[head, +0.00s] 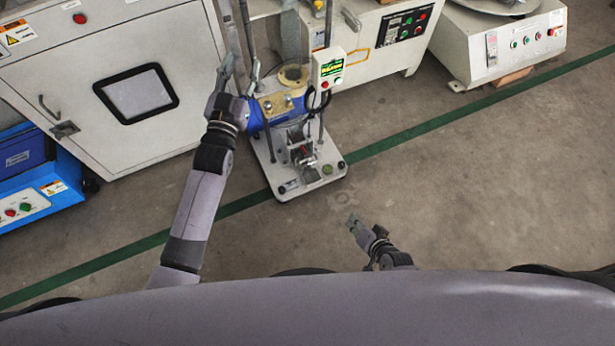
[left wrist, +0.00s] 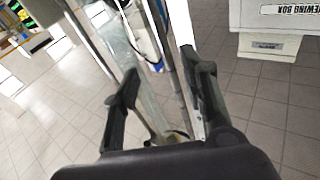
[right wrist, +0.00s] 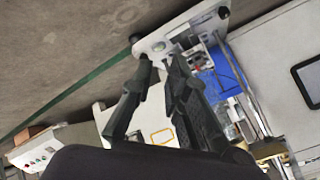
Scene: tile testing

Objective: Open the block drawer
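I cannot pick out a block drawer with certainty in any view. My left gripper (head: 241,74) is open and empty, in front of the white cabinet's right edge and beside the blue-bodied test machine (head: 256,118). My right gripper (head: 355,224) is low at the right of the machine's base, over bare floor. In the right wrist view its fingers (right wrist: 161,62) are apart by a narrow gap and hold nothing.
The machine's white base (head: 325,170) sits on the floor. White control units (head: 500,45) stand back right. A white box labelled "VIEWING BOX" (left wrist: 270,30) shows. Floor at right is clear.

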